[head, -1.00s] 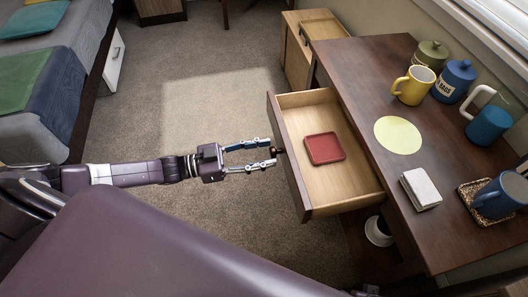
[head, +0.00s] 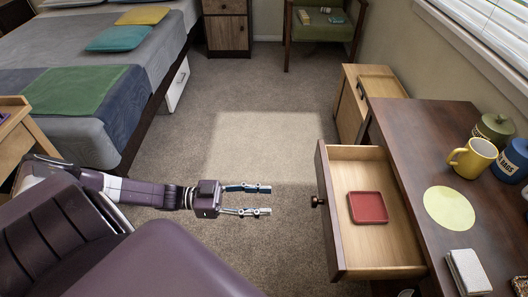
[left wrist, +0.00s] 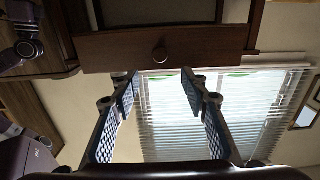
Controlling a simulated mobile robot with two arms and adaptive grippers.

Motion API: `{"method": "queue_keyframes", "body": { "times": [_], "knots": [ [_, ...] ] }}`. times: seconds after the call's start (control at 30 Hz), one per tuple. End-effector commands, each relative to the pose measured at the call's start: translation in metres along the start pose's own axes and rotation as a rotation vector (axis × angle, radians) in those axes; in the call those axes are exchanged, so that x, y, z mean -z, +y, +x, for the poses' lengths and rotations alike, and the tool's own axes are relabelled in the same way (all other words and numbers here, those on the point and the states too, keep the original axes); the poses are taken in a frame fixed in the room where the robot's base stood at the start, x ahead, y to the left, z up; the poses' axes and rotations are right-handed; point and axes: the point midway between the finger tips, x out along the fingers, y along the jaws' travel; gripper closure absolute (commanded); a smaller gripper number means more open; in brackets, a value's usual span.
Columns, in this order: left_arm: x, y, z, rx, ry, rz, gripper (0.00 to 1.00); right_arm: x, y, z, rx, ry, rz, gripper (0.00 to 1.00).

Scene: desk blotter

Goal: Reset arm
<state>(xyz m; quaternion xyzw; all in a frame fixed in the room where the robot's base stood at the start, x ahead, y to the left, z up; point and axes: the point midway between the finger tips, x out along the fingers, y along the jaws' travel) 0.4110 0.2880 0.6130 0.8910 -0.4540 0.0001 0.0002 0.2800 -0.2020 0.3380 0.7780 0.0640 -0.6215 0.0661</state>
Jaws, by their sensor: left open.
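My left gripper (head: 268,200) is open and empty over the carpet, left of the open desk drawer and apart from it. In the left wrist view its two fingers (left wrist: 158,88) stand apart with nothing between them. The drawer (head: 332,222) is pulled out from the desk (head: 420,140), with a dark round knob (head: 317,201) on its front. The knob also shows in the left wrist view (left wrist: 159,54). A red square tray (head: 367,208) lies inside the drawer. My right gripper does not show in either view.
On the desk are a yellow mug (head: 474,158), a green canister (head: 494,129), a blue canister (head: 512,160), a pale round mat (head: 448,208) and a white stack (head: 468,272). A bed (head: 90,80) stands at the left. Carpet (head: 265,140) between bed and desk is clear.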

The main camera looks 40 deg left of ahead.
Motion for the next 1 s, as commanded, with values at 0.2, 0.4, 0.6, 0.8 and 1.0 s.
{"method": "queue_keyframes", "body": {
  "times": [0.2,0.4,0.6,0.8,1.0],
  "knots": [
    [0.000,0.000,0.000,0.000,0.000,0.000,0.59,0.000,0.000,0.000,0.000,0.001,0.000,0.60],
    [-0.005,0.004,0.009,0.010,-0.007,-0.005,0.59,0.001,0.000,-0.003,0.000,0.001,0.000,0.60],
    [-0.036,0.028,0.068,0.095,-0.088,-0.025,0.59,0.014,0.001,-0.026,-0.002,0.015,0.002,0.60],
    [-0.060,0.052,0.124,0.216,-0.228,-0.043,0.59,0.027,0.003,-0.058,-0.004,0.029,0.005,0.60],
    [-0.068,0.065,0.148,0.321,-0.371,-0.064,0.59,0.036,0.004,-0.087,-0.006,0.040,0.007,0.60]
  ]
}}
